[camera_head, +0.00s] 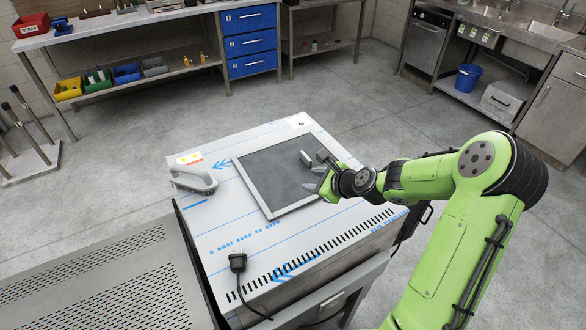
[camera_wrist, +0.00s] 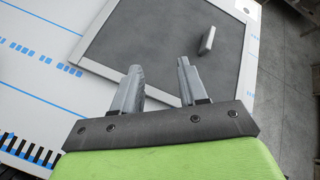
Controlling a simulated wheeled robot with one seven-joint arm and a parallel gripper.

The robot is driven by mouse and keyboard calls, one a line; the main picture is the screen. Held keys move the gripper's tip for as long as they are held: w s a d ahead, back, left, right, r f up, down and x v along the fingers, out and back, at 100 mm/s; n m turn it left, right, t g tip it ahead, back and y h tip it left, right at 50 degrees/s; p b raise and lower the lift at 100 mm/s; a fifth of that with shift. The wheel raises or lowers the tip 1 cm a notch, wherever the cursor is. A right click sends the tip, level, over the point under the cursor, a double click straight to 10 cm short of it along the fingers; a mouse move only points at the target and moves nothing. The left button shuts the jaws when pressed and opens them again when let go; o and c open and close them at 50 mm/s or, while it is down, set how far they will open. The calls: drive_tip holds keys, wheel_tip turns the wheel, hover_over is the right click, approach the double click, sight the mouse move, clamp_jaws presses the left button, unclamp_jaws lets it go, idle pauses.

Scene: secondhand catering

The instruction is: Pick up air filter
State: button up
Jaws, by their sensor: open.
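The air filter appears to be the flat square panel with dark grey mesh (camera_head: 270,175) and a pale frame, lying on a white cabinet top (camera_head: 225,215). It also shows in the wrist view (camera_wrist: 160,35). A small pale upright block or handle (camera_head: 306,158) stands on its mesh toward the far right; it shows ahead of the fingers and to their right in the wrist view (camera_wrist: 208,40). My gripper (camera_head: 316,174) is open and empty over the filter's right part, also in the wrist view (camera_wrist: 158,66). I cannot tell its exact height above the mesh.
A grey brush-like tool (camera_head: 194,180) lies at the cabinet's left edge. A black plug with cable (camera_head: 238,262) lies near the front. A perforated metal bench (camera_head: 100,280) adjoins on the left. Workbenches with blue drawers (camera_head: 250,43) and a sink (camera_head: 550,30) stand behind, across open floor.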

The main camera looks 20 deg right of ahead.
sight(306, 155)
drive_tip(key=d+m+t, duration=0.1)
drive_tip(key=d+m, duration=0.1)
drive_tip(key=w+d+m+t, duration=0.1)
drive_tip(key=d+m, duration=0.1)
drive_tip(key=m, duration=0.1)
drive_tip(key=w+d+m+t+h, duration=0.1)
drive_tip(key=d+m, duration=0.1)
drive_tip(key=shift+w+d+f+m, duration=0.1)
drive_tip(key=shift+d+f+m, duration=0.15)
drive_tip(key=shift+f+m, duration=0.05)
drive_tip(key=shift+w+f, duration=0.1)
drive_tip(key=shift+w, duration=0.25)
drive_tip(key=b+x, duration=0.3)
drive_tip(key=x, duration=1.2)
drive_tip(key=shift+w+d, duration=0.1)
drive_tip(key=shift+w, duration=0.1)
drive_tip(key=shift+s, duration=0.1)
drive_tip(key=shift+r, duration=0.25)
clamp_jaws()
